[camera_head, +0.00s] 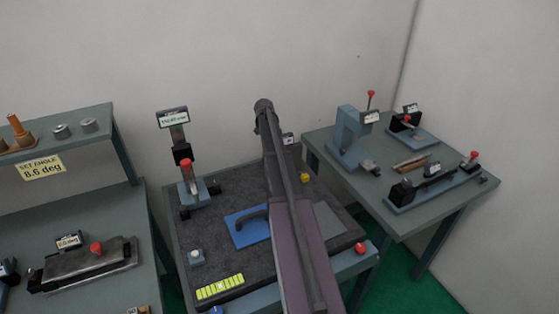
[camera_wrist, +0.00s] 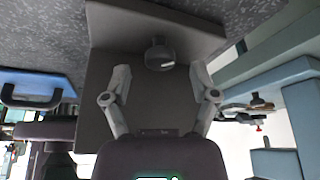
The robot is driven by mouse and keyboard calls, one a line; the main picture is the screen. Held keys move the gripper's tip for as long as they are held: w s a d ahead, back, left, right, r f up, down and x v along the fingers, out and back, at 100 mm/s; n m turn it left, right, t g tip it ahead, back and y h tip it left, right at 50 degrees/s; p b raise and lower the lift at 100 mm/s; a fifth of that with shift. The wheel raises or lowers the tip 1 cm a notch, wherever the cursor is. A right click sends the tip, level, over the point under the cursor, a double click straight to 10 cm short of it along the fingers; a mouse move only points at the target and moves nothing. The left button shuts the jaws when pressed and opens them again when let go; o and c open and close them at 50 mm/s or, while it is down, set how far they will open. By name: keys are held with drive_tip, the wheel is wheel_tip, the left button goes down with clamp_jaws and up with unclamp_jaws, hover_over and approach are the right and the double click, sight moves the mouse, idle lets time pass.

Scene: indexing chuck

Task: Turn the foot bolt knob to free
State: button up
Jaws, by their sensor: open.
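In the wrist view a dark, rounded knob with a lighter band (camera_wrist: 159,55) sticks out from a plain grey-brown block (camera_wrist: 190,32); it looks like the foot bolt knob. My gripper (camera_wrist: 160,72) is open, one finger to each side of the knob and a little below it in the picture. The fingers do not visibly touch the knob, and nothing is between them. The knob's turned position and any free mark cannot be read. In the head view my arm covers the middle of the dark bench top (camera_head: 235,180), and my gripper and this knob are hidden behind it.
A blue plate with a dark handle (camera_head: 248,226) lies left of my arm; it also shows in the wrist view (camera_wrist: 35,88). A gauge stand with a red knob (camera_head: 188,175) stands at the bench's left. A yellow knob (camera_head: 304,178) and a red button (camera_head: 360,248) sit to the right.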

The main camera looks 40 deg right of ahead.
drive_tip(key=shift+s+f+b, duration=0.25)
drive_tip(key=shift+f+b, duration=0.15)
drive_tip(key=shift+f, duration=0.25)
clamp_jaws()
